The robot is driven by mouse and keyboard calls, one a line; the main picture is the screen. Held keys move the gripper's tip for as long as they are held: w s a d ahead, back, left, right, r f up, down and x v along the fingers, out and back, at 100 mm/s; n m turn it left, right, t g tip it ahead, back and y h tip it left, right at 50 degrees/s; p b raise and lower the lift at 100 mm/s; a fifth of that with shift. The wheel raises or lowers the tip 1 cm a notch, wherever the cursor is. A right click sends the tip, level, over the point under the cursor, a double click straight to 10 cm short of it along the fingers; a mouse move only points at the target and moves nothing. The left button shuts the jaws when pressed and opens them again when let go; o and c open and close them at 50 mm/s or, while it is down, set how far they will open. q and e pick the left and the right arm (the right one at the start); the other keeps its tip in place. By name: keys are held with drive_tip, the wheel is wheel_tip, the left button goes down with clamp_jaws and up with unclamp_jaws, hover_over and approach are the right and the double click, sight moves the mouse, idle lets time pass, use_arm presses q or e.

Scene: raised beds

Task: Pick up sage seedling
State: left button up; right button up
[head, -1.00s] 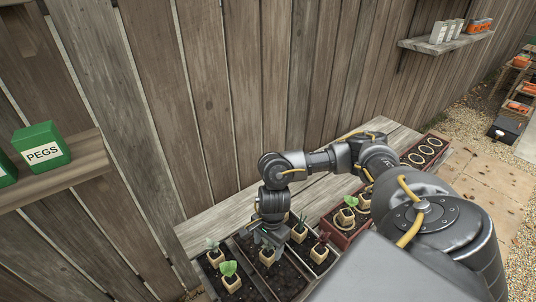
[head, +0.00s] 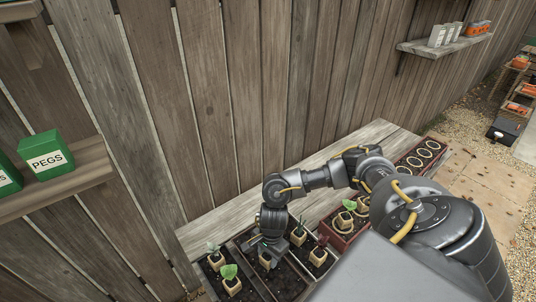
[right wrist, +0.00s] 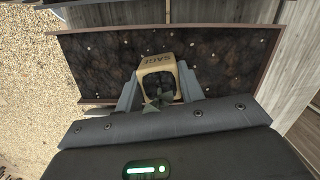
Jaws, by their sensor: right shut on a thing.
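The sage seedling is in a small tan pot marked SAGE (right wrist: 157,62), between the fingers of my right gripper (right wrist: 158,88) in the right wrist view. Its grey-green leaves (right wrist: 158,98) show on the near side of the pot. The right gripper is shut on it, with one finger on each side. In the head view my right gripper (head: 268,248) points down over the dark soil bed, and the pot (head: 265,261) shows partly below it. I cannot tell whether the pot still touches the soil. My left gripper is not in view.
A reddish planter (head: 343,238) with ring-marked spots is to the right. A wooden fence (head: 230,110) rises behind. A green PEGS box (head: 46,155) sits on a left shelf.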

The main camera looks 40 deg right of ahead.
drive_tip(key=shift+r, duration=0.1)
drive_tip(key=shift+c, duration=0.4)
drive_tip(key=shift+r, duration=0.2)
wheel_tip(320, 180, up, 2)
drive_tip(key=shift+r, duration=0.1)
drive_tip(key=s+d+r, duration=0.5)
drive_tip(key=s+r, duration=0.5)
drive_tip(key=s, duration=0.3)
drive_tip(key=shift+d+r, duration=0.15)
drive_tip(key=shift+d, duration=0.05)
